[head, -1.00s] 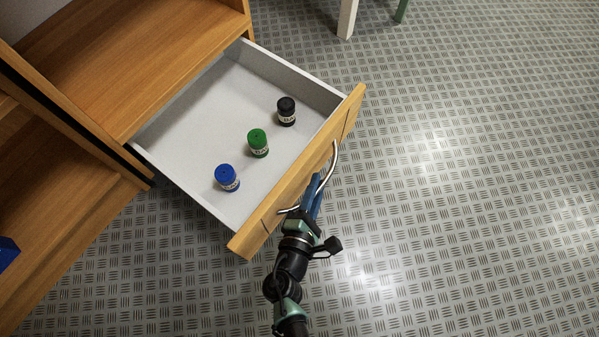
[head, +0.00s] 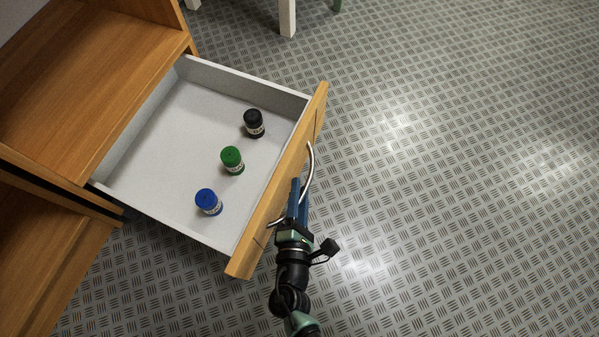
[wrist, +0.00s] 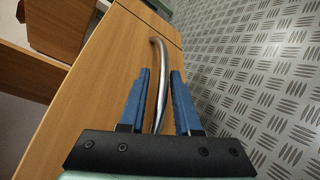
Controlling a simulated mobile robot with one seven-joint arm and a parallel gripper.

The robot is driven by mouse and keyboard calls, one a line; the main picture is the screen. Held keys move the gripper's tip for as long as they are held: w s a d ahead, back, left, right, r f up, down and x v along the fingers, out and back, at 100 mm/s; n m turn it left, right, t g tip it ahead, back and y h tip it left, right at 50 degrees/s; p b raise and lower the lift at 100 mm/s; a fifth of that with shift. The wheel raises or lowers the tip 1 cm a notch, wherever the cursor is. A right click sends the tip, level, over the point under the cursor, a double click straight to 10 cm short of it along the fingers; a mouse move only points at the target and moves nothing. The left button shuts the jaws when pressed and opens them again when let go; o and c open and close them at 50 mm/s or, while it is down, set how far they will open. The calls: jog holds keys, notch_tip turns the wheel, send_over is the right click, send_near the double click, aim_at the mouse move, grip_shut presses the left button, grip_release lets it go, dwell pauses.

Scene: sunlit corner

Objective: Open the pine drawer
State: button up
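The pine drawer (head: 281,196) stands well out of the wooden cabinet, with its pale grey inside in full view in the head view. Its curved metal handle (head: 312,160) is on the front panel. My gripper (head: 298,186) is at the near part of the handle, outside the front. The fingers partly hide the handle in the head view.
Inside the drawer stand a black-capped jar (head: 253,123), a green-capped jar (head: 232,160) and a blue-capped jar (head: 208,202). The cabinet (head: 85,75) is at the left. A white leg (head: 287,17) stands at the top. The patterned metal floor (head: 460,170) at the right is clear.

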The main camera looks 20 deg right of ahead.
jog(key=p+v, duration=0.5)
jog(key=v, duration=0.8)
jog(key=shift+d, duration=0.1)
